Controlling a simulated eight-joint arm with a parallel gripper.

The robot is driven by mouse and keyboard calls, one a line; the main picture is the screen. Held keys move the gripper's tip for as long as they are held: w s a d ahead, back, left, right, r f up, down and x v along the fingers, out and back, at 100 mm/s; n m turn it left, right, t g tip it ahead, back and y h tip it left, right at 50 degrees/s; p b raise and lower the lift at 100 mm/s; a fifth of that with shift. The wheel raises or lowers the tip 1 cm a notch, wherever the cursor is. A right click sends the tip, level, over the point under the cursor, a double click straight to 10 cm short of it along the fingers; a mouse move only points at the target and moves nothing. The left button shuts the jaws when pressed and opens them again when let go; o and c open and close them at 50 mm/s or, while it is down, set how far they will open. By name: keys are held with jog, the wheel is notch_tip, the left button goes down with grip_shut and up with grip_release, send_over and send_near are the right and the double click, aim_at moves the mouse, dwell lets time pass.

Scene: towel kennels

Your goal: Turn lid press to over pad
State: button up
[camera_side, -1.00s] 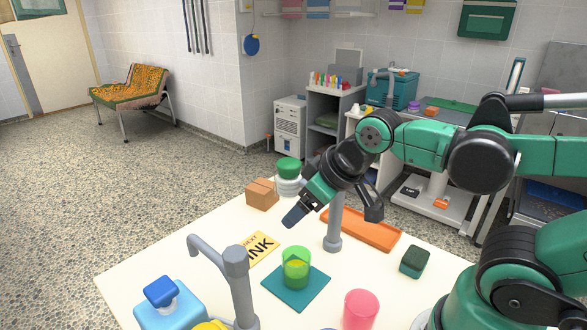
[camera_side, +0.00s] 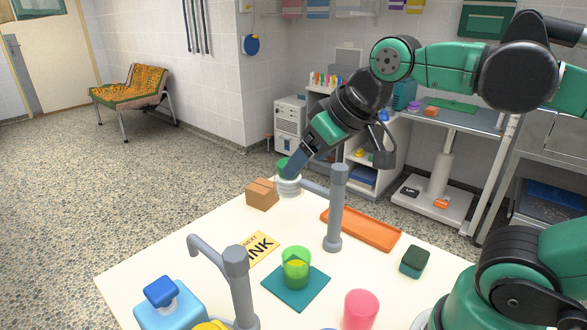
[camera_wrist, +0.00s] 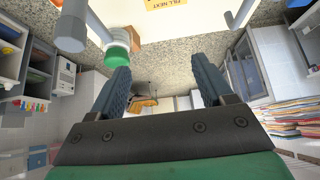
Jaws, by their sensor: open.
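A grey post with a side arm (camera_side: 336,215), which looks like the lid press, stands on the white table. Its arm points back left, toward a white jar with a green lid, and away from the teal pad (camera_side: 318,289). The post also shows at upper left in the wrist view (camera_wrist: 71,30). My gripper (camera_side: 291,170) is raised above the table, overlapping the jar in the side view. In the wrist view its two fingers (camera_wrist: 160,70) are apart with nothing between them.
A second grey post with a hooked spout (camera_side: 238,282) stands at front left, near a blue dispenser (camera_side: 170,308). A brown box (camera_side: 262,195), the green-lidded jar (camera_side: 288,187), an orange tray (camera_side: 361,229), a dark green block (camera_side: 414,262) and a pink cylinder (camera_side: 360,309) are also around.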

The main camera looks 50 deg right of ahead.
notch_tip(320, 180, up, 5)
jog(key=m+g, duration=0.7)
jog(key=m, duration=0.2)
send_over(340, 167)
jog(key=shift+d+f, duration=0.15)
jog(key=shift+f, duration=0.5)
notch_tip(340, 167, down, 4)
jog(key=shift+r, duration=0.15)
jog(key=shift+f, duration=3.05)
jog(key=shift+c, duration=0.2)
grip_shut()
